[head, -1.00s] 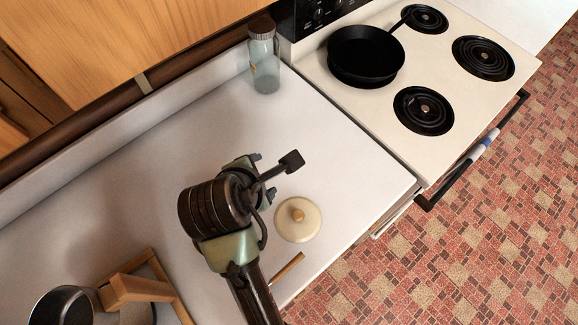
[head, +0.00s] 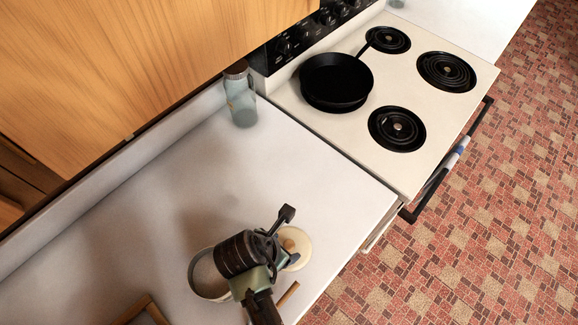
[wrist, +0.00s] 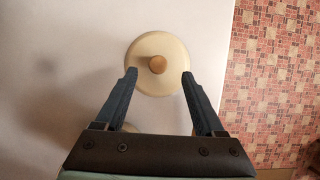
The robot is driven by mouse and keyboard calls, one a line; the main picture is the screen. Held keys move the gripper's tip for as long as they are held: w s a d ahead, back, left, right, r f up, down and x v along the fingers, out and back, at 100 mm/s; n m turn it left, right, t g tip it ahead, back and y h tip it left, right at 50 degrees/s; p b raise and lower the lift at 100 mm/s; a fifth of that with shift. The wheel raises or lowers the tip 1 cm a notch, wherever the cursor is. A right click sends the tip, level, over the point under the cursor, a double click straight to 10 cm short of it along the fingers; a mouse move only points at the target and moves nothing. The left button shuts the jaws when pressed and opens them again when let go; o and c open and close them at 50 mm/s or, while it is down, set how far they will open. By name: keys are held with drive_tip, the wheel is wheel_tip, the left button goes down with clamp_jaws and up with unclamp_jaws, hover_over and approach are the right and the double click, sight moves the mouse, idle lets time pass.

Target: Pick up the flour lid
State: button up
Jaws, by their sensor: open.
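The flour lid, a round cream disc with a wooden knob, lies on the white counter near its front edge in the head view (head: 300,241). In the wrist view the lid (wrist: 158,82) sits ahead of my gripper (wrist: 158,75), with the knob between the fingertip lines. My gripper (head: 288,236) is open and empty, fingers on either side of the lid's middle. In the head view it partly covers the lid. I cannot tell its exact height above the lid.
A round, pale-rimmed container (head: 204,288) stands left of my gripper, partly hidden. A wooden stick-like piece (head: 288,294) is near the counter edge. A glass jar (head: 241,100) stands at the back. The stove with a black pan (head: 335,80) is to the right. The counter's middle is clear.

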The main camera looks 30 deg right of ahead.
sight(288, 245)
drive_tip(key=shift+p+x, duration=0.3)
drive_tip(key=shift+x, duration=1.85)
drive_tip(key=shift+w, duration=0.1)
drive_tip(key=shift+c, duration=0.3)
clamp_jaws()
